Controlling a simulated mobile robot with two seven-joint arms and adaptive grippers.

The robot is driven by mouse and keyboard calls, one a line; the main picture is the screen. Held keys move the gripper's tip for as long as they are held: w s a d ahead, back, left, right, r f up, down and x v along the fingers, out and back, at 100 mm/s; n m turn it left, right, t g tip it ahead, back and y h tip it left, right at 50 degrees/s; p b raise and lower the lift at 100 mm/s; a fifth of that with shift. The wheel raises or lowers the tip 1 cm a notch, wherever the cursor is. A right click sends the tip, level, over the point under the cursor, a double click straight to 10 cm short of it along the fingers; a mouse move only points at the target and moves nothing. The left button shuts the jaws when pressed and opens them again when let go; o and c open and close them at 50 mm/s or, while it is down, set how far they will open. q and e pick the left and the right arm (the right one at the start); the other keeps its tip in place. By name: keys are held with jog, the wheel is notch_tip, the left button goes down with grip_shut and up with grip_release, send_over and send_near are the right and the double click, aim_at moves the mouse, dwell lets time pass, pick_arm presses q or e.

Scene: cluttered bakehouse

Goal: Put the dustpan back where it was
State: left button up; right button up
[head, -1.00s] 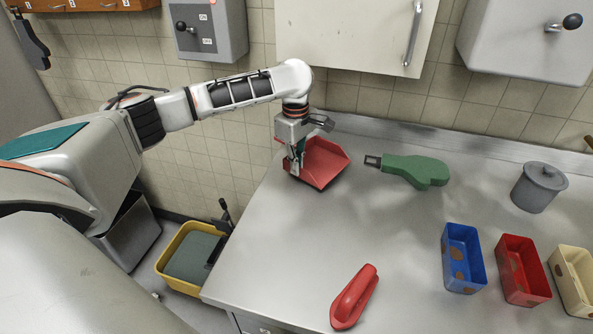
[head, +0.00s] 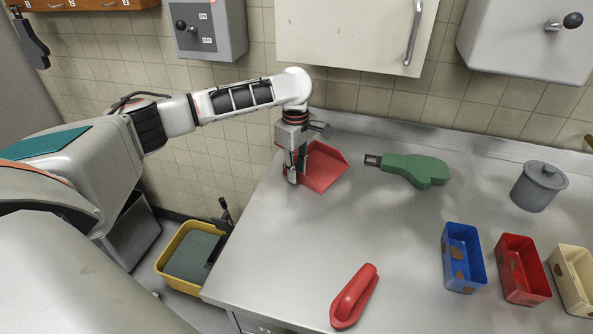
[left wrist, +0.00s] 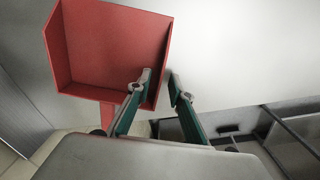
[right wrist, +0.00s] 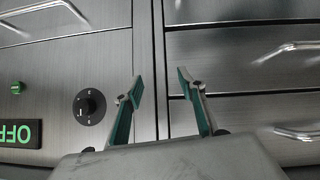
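The red dustpan (head: 327,170) lies on the steel worktop near its back left corner, by the tiled wall. My left gripper (head: 296,170) is at the dustpan's left side, pointing down. In the left wrist view, the dustpan's red tray (left wrist: 112,45) is left of the fingers (left wrist: 160,88). The fingers are spread, and one overlaps the dustpan's edge; I cannot tell whether it touches. Part of the dustpan's handle (left wrist: 108,112) is hidden behind that finger. My right gripper (right wrist: 158,85) is open and empty in the right wrist view, in front of steel drawers.
A green mitt-shaped item (head: 415,170) lies right of the dustpan. A red, rounded, elongated item (head: 355,297) lies near the front. Blue (head: 448,262) and red (head: 508,275) boxes and a grey lidded pot (head: 535,190) stand at right. A yellow bin (head: 169,258) stands on the floor.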

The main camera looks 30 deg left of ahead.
pick_arm(q)
notch_tip(320, 180, up, 12)
dwell(0.4)
jog(key=shift+s, duration=0.1)
dwell(0.4)
